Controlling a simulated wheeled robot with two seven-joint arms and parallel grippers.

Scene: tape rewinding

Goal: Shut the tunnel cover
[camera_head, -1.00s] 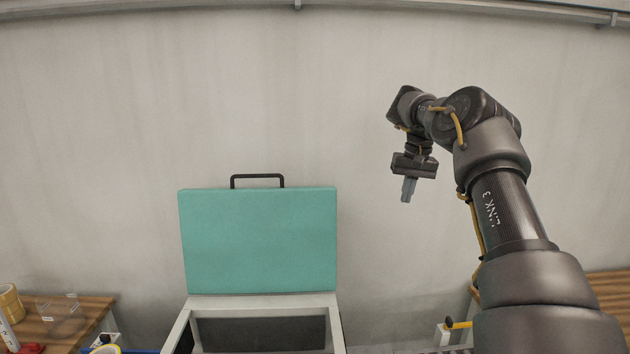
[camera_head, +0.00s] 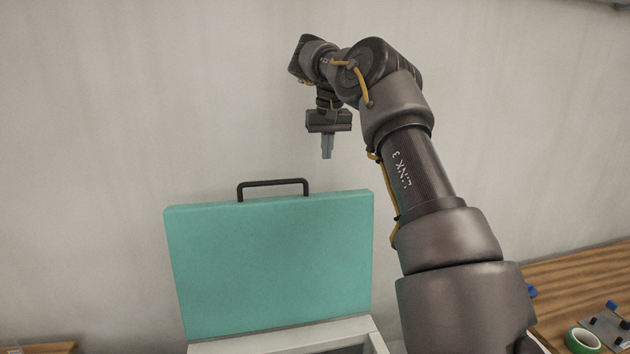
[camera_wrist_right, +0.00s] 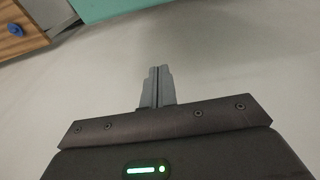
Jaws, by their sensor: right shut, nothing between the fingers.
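The teal tunnel cover (camera_head: 270,262) stands raised, nearly upright, at the back of a pale box frame (camera_head: 290,342). A dark handle (camera_head: 273,184) is on its top edge. My right gripper (camera_head: 327,150) is shut and empty. It points down and appears above the cover's top edge, to the right of the handle, apart from it. In the right wrist view the shut fingers (camera_wrist_right: 157,85) show against the pale wall, and a teal strip of the cover (camera_wrist_right: 110,6) shows at the top. My left gripper is not in view.
A wooden table (camera_head: 590,275) stands at the right with a green tape roll (camera_head: 583,340) and a grey plate with dark knobs (camera_head: 607,322). Another wooden surface (camera_head: 45,348) shows at the lower left. The pale wall behind is bare.

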